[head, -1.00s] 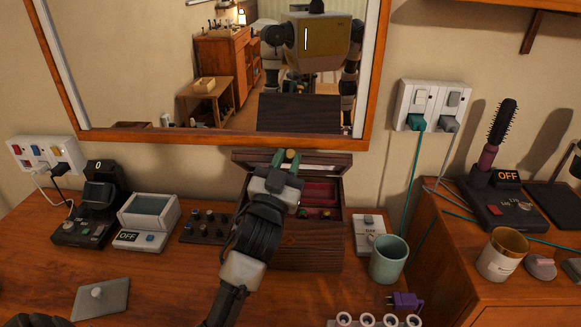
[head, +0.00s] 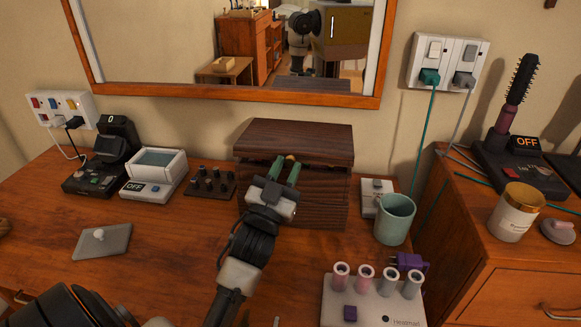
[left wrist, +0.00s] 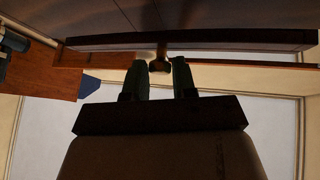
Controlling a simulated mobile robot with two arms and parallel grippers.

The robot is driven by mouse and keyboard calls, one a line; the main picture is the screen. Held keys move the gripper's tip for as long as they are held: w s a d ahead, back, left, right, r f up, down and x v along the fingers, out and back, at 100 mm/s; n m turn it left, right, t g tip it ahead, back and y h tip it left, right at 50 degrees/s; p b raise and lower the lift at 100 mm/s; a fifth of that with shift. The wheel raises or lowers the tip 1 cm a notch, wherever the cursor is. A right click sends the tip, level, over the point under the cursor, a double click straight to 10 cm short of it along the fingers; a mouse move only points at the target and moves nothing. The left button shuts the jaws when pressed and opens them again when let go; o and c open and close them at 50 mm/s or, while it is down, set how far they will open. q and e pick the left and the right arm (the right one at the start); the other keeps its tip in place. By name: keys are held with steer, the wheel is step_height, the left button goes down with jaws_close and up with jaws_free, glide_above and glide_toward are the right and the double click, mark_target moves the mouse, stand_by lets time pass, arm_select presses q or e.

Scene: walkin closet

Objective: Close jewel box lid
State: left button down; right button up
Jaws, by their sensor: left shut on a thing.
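The dark wooden jewel box (head: 325,205) stands on the dressing table below the mirror. Its lid (head: 305,138) is swung down over the box, with a dark band under its front edge; I cannot tell whether it rests fully on the rim. The inside is hidden. My left gripper (head: 286,170) is at the lid's front edge, its green fingers pointing up and away. My right gripper is out of view.
A green cup (head: 395,220) and a white switch box (head: 377,196) stand close on the right. A knob panel (head: 210,183) and a scale (head: 155,175) are on the left. The mirror (head: 220,92) hangs behind.

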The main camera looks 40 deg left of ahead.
arm_select(q)
steer(key=shift+w+f, duration=0.1)
steer(key=shift+f, duration=0.25)
steer(key=c, duration=1.2)
jaws_free()
steer(key=shift+c, duration=0.2)
steer(key=o, duration=0.3)
steer(key=shift+w, duration=0.15)
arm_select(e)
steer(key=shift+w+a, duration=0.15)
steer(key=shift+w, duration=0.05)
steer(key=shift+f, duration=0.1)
